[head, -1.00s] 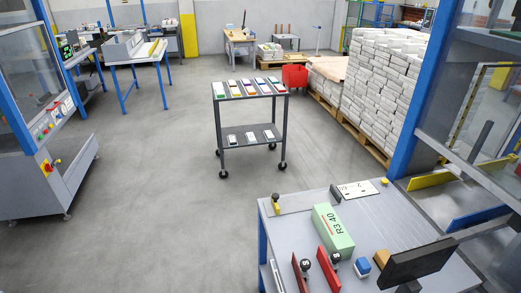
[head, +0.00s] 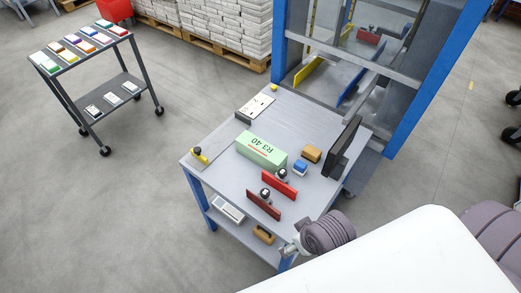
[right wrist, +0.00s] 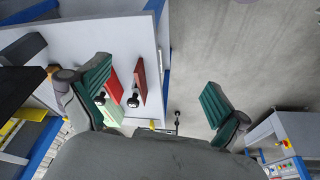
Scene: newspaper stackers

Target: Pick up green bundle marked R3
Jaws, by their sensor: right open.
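The green bundle marked R3 40 (head: 262,150) lies flat on the grey worktable (head: 222,163) in the head view. In the right wrist view a pale green sliver, probably the bundle (right wrist: 110,114), shows beside the left finger, which hides most of it. My right gripper (right wrist: 155,92) is wide open and empty, with its green-padded fingers far apart. It points down over the table's edge, with one finger over the table and the other over the floor. My left gripper is not in view.
Two red plates with black-knobbed stampers (head: 283,173), a blue block (head: 300,167), a brown block (head: 311,154) and a dark upright panel (head: 343,147) stand near the bundle. A blue-framed machine (head: 420,85) rises behind. A trolley (head: 118,80) with coloured bundles stands left, across clear floor.

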